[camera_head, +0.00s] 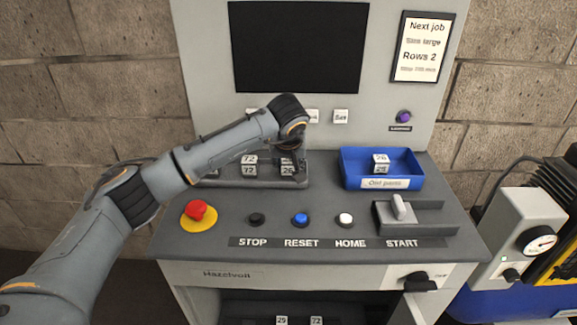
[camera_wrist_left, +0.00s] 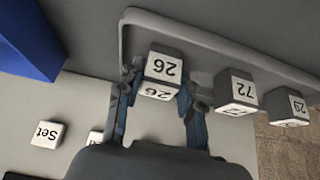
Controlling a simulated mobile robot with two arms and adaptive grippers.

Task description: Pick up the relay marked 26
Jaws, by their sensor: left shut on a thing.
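The relay marked 26 (camera_wrist_left: 162,68) is a small dark block with white labelled faces. In the wrist view it sits between the two fingers of my left gripper (camera_wrist_left: 160,86), which is shut on it. In the head view the relay (camera_head: 288,169) shows below my left gripper (camera_head: 293,152), at the right end of the grey tray (camera_head: 265,183). I cannot tell whether it touches the tray. My right gripper is not in view.
A relay marked 72 (camera_head: 249,170) stands left of it, with another relay (camera_wrist_left: 287,108) further along. A blue Old parts bin (camera_head: 352,180) to the right holds one relay (camera_head: 381,163). Buttons and a red emergency stop (camera_head: 198,210) are in front.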

